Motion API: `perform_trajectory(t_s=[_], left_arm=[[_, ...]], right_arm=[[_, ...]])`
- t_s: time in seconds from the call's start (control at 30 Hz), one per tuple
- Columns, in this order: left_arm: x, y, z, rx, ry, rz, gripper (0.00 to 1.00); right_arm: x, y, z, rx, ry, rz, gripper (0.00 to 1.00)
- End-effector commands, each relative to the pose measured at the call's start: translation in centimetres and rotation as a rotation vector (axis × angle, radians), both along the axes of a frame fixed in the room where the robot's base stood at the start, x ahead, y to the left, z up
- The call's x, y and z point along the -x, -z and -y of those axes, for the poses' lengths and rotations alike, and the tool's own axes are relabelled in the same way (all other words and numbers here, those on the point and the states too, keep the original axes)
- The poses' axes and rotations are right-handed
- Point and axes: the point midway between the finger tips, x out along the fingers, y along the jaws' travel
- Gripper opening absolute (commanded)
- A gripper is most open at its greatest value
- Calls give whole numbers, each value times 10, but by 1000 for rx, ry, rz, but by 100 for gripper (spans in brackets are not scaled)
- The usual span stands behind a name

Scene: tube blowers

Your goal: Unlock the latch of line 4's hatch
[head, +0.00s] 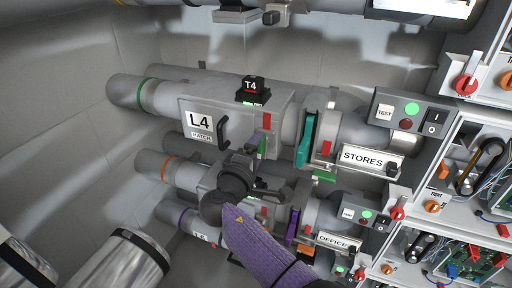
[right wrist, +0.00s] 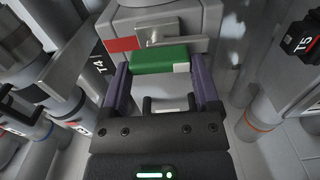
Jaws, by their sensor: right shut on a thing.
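The line 4 hatch (head: 200,121) is a grey box on the upper pipe, marked L4 HATCH, with a black handle (head: 222,131). A red mark (head: 267,121) shows on its right end. My right gripper (head: 260,143) is at the hatch's lower right corner, its arm coming up from the bottom. In the right wrist view, its purple fingers (right wrist: 160,72) are on either side of a green latch piece (right wrist: 158,58) with a white end, below a metal part (right wrist: 157,33) and beside a red patch (right wrist: 123,45). The fingers partly cover the latch in the head view. My left gripper is out of view.
A black T4 box (head: 252,88) stands on the hatch. A teal plate (head: 306,140) and the STORES label (head: 366,158) are to the right. Lower pipes with a purple plate (head: 292,226) lie close below my right gripper. Circuit boxes fill the right side.

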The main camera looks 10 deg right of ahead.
Motion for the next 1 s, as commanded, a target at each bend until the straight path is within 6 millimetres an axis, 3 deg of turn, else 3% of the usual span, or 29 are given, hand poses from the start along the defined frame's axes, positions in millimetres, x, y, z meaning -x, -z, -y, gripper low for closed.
perform_trajectory(t_s=[0.63,0.67,0.7,0.73,1.0], left_arm=[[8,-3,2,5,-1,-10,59],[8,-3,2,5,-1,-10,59],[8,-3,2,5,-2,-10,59],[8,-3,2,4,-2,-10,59],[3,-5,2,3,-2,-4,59]], right_arm=[[0,2,0,35,0,-27,20],[0,2,0,35,0,-27,86],[0,2,0,35,0,-27,94],[0,2,0,34,0,-27,100],[4,0,-3,33,-1,-24,100]])
